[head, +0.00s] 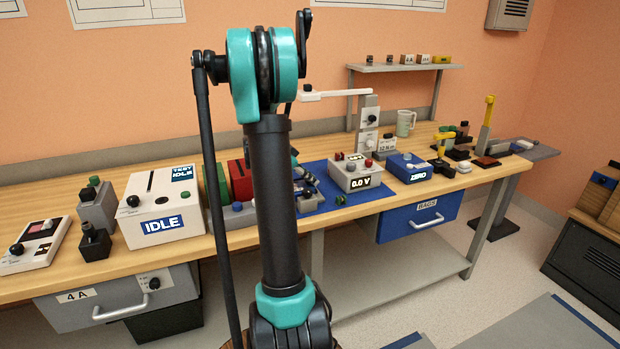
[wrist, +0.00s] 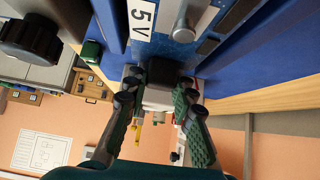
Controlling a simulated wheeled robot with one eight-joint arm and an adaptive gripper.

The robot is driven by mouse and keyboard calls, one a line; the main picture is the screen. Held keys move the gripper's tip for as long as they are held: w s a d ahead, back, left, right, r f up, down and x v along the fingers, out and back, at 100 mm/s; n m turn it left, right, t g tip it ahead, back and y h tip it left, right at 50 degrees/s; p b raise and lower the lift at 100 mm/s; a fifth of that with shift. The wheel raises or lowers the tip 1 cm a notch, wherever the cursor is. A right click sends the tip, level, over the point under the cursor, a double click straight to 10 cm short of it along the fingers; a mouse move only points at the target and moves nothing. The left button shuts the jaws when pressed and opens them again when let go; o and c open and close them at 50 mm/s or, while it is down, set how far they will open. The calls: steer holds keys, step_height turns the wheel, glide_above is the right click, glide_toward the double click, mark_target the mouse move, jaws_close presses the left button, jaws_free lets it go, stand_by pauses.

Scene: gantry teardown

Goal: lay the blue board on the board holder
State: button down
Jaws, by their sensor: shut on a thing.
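In the wrist view the blue board (wrist: 165,48), speckled and with a white "5 V" label, lies across the top centre. My gripper (wrist: 158,88) is directly below it in the picture, its two green-padded fingers closed on a dark block at the board's edge. The block's join to the board is partly hidden. In the head view my arm covers most of this spot; only dark and bluish parts show beside it over the blue mat (head: 347,205). I cannot make out the board holder clearly, nor whether the board touches anything.
A white box reading "IDLE" (head: 165,210) stands left of my arm. A meter reading "0.0 V" (head: 356,174) and a blue "ZERO" box (head: 407,167) stand to the right. A dark round knob (wrist: 30,38) is close by in the wrist view. The mat's front is mostly clear.

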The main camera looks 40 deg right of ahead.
steer(key=shift+f, duration=0.15)
steer(key=c, duration=1.2)
jaws_free()
steer(key=v, duration=1.2)
steer(key=shift+a, duration=0.1)
